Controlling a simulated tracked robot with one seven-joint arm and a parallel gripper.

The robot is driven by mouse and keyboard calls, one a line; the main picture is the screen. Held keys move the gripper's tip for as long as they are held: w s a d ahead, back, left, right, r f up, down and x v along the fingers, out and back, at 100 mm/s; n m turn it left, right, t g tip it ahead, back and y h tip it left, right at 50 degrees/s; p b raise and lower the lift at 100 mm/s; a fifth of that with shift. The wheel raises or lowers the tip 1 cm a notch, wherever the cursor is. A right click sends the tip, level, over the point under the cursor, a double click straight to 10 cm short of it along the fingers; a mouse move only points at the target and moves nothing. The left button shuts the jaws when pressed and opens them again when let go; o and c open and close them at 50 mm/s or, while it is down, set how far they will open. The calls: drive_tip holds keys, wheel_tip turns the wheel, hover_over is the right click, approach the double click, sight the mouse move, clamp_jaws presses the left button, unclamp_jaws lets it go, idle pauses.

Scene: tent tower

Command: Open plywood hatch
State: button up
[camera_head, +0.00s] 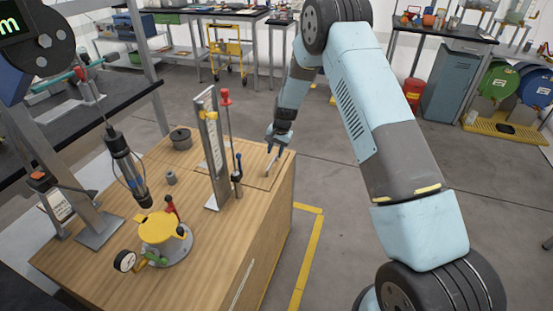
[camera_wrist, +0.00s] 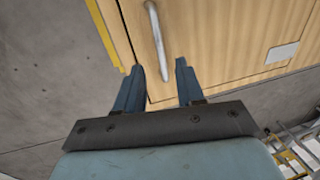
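The plywood hatch (camera_head: 255,168) is a flat panel in the wooden box top and lies flush, closed; its seams show as thin lines. It also shows in the wrist view (camera_wrist: 205,40). A slim grey bar handle (camera_head: 272,165) sits near its right edge. My gripper (camera_head: 276,148) points down over the hatch near the far end of the handle. In the wrist view the blue fingers (camera_wrist: 159,65) are open, and the end of the handle (camera_wrist: 156,40) appears between them. I cannot tell how high the fingertips are above it.
The wooden box (camera_head: 255,250) also carries an upright metal post (camera_head: 212,150), a red-topped rod (camera_head: 227,120), a blue-topped lever (camera_head: 238,175), a dark pot (camera_head: 181,139) and a yellow valve (camera_head: 162,228). Open floor (camera_head: 345,200) lies to the right. A yellow floor line (camera_head: 306,260) runs beside the box.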

sight(273, 161)
drive_tip(key=shift+w+a+f, duration=0.1)
drive_tip(key=shift+a+f, duration=0.15)
drive_tip(key=shift+f, duration=0.9)
drive_tip(key=shift+a+f, duration=0.2)
drive_tip(key=shift+f, duration=0.9)
drive_tip(key=shift+c, duration=0.3)
clamp_jaws()
drive_tip(key=shift+d, duration=0.1)
